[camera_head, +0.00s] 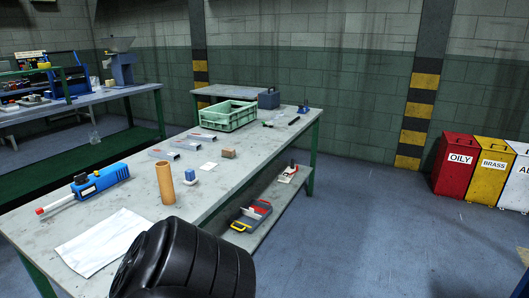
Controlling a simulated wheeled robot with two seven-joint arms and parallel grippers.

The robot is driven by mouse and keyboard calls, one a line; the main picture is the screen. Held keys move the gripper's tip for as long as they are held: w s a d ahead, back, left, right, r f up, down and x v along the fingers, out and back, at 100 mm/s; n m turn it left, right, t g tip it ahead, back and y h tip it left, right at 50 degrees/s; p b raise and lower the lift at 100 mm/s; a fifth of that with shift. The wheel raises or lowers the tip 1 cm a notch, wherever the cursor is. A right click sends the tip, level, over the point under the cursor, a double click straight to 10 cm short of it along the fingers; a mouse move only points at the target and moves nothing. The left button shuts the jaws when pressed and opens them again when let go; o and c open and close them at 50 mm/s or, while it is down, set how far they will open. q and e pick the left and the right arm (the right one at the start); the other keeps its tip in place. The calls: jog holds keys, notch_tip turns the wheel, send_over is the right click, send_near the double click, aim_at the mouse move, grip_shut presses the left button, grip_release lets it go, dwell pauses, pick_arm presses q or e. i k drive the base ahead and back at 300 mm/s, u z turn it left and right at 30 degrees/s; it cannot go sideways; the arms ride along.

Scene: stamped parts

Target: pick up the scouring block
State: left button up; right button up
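A small brown block (228,153), which looks like the scouring block, lies on the long grey workbench (235,181). It sits near the bench's right edge, just right of a flat white card (208,166). Nothing covers it. Neither of my grippers is in view.
A tan cylinder (165,183) and a small blue-and-white item (190,176) stand nearer. A blue tool (100,180) and white cloth (103,242) lie at the left front. A green crate (229,116) stands farther back. A large black ribbed object (185,265) hides the bench's near corner.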

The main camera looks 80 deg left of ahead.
aim_at(227, 153)
jog(key=u, duration=1.75)
jog(key=i, duration=2.55)
jog(key=u, duration=0.7)
